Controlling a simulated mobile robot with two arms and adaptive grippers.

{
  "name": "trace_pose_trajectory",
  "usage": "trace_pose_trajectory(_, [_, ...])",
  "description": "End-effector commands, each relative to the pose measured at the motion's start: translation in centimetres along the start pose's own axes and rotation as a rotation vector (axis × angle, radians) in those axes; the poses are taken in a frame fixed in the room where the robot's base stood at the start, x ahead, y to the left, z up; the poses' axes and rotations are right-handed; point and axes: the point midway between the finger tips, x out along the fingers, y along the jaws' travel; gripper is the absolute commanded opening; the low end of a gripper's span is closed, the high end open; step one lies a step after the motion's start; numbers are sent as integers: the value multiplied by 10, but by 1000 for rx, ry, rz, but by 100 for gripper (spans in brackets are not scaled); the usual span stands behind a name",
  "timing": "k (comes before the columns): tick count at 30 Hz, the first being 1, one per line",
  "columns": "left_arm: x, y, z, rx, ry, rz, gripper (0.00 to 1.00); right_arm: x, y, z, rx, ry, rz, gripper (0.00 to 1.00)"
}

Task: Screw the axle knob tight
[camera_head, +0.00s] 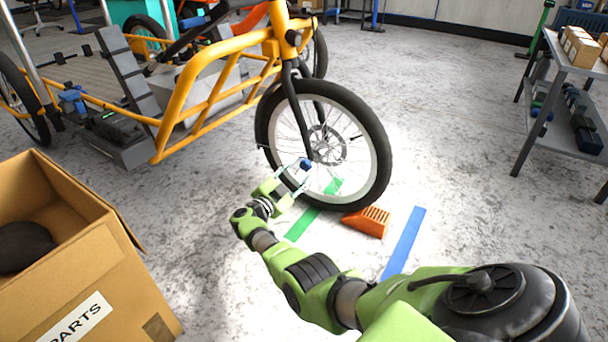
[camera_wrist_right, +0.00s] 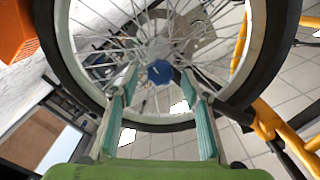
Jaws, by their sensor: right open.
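The axle knob (camera_head: 306,165) is a small blue knob at the hub of the front wheel (camera_head: 378,150) of the yellow cargo bike (camera_head: 205,60). In the right wrist view the knob (camera_wrist_right: 160,72) is near the middle, in front of the spokes. My right gripper (camera_head: 297,180) is at the wheel, close to the knob. In the wrist view its two green fingers (camera_wrist_right: 158,95) are apart, with the knob showing between and just beyond their tips. I cannot tell whether a finger touches it. My left gripper is not in view.
An orange wheel chock (camera_head: 367,221) sits on the floor by the tyre. Green tape (camera_head: 302,224) and blue tape (camera_head: 404,243) mark the floor. An open cardboard box (camera_head: 75,262) stands at the left front. A grey shelf table (camera_head: 570,62) stands at the right.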

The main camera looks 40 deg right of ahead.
Motion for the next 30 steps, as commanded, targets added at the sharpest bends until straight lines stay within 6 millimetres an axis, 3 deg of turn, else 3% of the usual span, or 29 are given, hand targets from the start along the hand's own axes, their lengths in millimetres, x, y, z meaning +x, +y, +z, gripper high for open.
trace_pose_trajectory(6, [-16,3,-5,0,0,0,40,24,1,2,0,0,0,42])
trace_pose_trajectory(17, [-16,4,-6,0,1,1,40,29,0,0,-1,-1,-1,42])
trace_pose_trajectory(18, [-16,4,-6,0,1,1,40,29,0,0,-1,-1,-1,40])
trace_pose_trajectory(22, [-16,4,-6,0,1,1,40,29,0,0,-1,-1,0,6])
trace_pose_trajectory(30, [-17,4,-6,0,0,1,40,29,0,0,8,-1,0,4])
